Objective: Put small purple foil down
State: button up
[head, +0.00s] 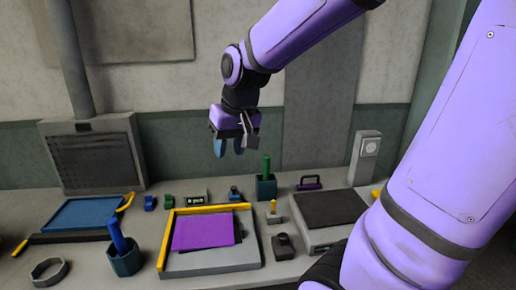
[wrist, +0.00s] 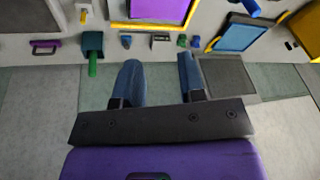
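A flat purple foil (head: 203,232) lies on a grey board (head: 212,263) with yellow strips along its far and left edges. A darker edge shows beside the foil's right side; I cannot tell what it belongs to. The foil also shows at the top of the wrist view (wrist: 160,8), partly cut off by the frame. My gripper (head: 229,148) is high above the back of the bench, apart from the foil. In the wrist view its two blue fingers (wrist: 158,78) stand wide apart with nothing between them.
A dark green cup (head: 265,187) with a green-handled tool stands behind the board, and a teal cup (head: 124,262) stands at left. A blue panel (head: 83,213) lies at left. A dark-topped grey device (head: 329,208) stands at right. Small items line the back.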

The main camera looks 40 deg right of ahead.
jog(key=s+a+r+n+t, duration=0.1)
jog(key=s+r, duration=0.1)
jog(key=s, duration=0.4)
jog(key=s+a+r+n, duration=0.1)
jog(key=s+a+r, duration=0.1)
jog(key=s, duration=0.4)
jog(key=shift+s+r+t+h, duration=0.3)
jog(key=shift+s+t, duration=0.05)
jog(key=shift+t, duration=0.05)
